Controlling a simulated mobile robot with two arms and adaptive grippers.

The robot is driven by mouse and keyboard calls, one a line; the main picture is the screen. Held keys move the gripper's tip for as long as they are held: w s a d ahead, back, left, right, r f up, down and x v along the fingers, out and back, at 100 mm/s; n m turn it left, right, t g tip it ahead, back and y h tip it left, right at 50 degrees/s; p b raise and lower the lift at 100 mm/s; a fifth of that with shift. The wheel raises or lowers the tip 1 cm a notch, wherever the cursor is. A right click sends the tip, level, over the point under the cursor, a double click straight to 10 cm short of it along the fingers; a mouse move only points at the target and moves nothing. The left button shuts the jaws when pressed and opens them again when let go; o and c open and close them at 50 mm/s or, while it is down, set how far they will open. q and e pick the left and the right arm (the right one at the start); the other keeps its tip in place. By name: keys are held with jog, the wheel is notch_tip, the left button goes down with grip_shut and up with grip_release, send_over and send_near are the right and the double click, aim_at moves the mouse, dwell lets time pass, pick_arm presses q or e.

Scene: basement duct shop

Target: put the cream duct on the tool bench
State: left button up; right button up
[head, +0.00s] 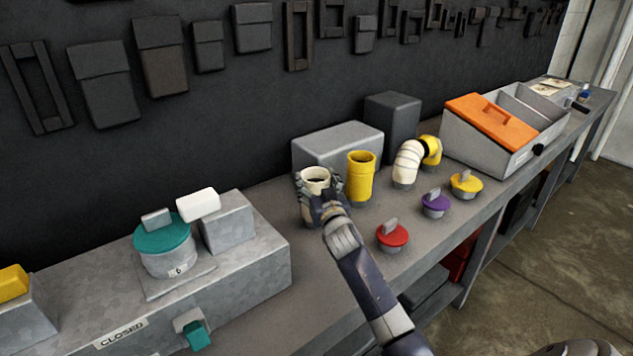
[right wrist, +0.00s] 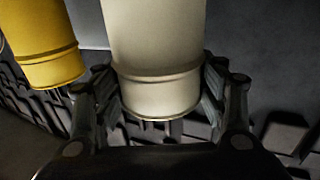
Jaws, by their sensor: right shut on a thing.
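The cream duct (head: 315,176) is a short, upright, open-topped tube on the long grey bench (head: 300,262), left of the yellow duct. My right gripper (head: 321,190) is shut around it, with a finger on each side. In the right wrist view the cream duct (right wrist: 155,60) fills the middle between the fingers (right wrist: 160,108). I cannot tell whether its base touches the bench, since the gripper hides its lower part. My left gripper is not in view.
The yellow duct (head: 360,178) stands close on the right. Beyond it are a cream elbow (head: 407,162) and red (head: 392,237), purple (head: 435,204) and yellow (head: 466,184) knobbed caps. A grey block (head: 338,143) stands behind. A metal box (head: 240,272) marked CLOSED stands left.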

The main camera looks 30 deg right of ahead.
jog(key=o, duration=1.6)
jog(key=shift+f, duration=0.1)
jog(key=shift+c, duration=0.2)
jog(key=shift+r, duration=0.2)
jog(key=shift+s+a+f, duration=0.15)
jog(key=shift+s+a, duration=0.05)
jog(key=shift+s, duration=0.35)
jog(key=b+v, duration=0.1)
jog(key=v, duration=1)
jog(key=shift+b, duration=0.3)
